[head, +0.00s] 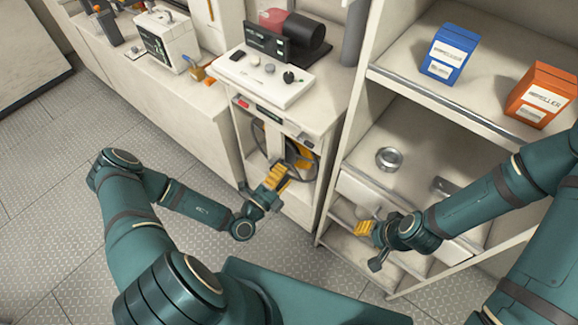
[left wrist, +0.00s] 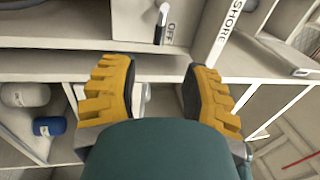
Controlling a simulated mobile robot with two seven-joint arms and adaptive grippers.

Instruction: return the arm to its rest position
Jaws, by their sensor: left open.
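My left arm (head: 200,203) reaches in from the left, bent at the elbow. Its gripper (head: 274,178) is in front of the open niche of the white cabinet. In the left wrist view the two yellow-padded fingers of the left gripper (left wrist: 160,80) stand wide apart with nothing between them. My right arm (head: 480,205) comes in from the right. Its gripper (head: 364,228) is in front of the lower shelves, seen small, so its jaw opening is unclear.
A white cabinet (head: 255,165) holds a panel with knobs (head: 264,78). The shelf unit at right carries a blue box (head: 448,54), an orange box (head: 540,95) and a metal ring (head: 389,158). The left wrist view shows a switch lever (left wrist: 161,22) by an OFF label. Floor at left is clear.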

